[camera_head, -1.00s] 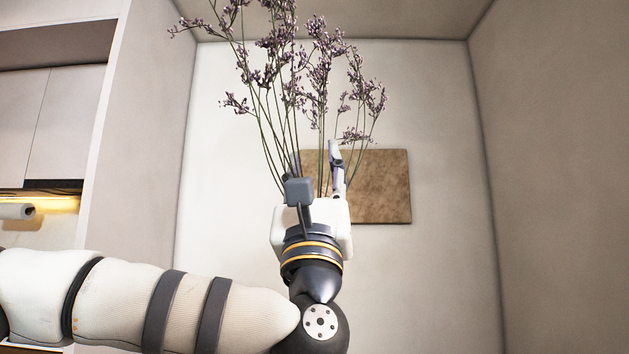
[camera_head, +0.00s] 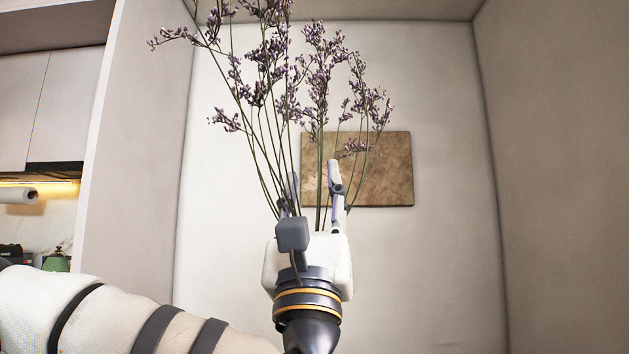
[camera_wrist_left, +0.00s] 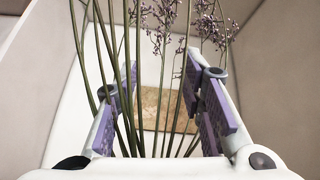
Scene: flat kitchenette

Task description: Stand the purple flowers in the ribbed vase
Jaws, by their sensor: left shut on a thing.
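The purple flowers (camera_head: 318,78) are a tall, loose bunch of thin green stems with small purple blossoms. They stand roughly upright above my left gripper (camera_head: 313,178), their tops reaching the upper edge of the head view. My left gripper is shut on the stems, which pass between and beside its two fingers. In the left wrist view, several stems (camera_wrist_left: 162,85) run up between the purple-padded fingers (camera_wrist_left: 162,75). The lower stem ends are hidden. The ribbed vase is not in view, and neither is my right gripper.
A brown panel (camera_head: 385,170) hangs on the pale back wall (camera_head: 430,270) behind the flowers. Plain walls stand left and right. At the far left are cabinets (camera_head: 68,105), a paper roll (camera_head: 18,195) and a green pot (camera_head: 56,263). The space right of my arm looks free.

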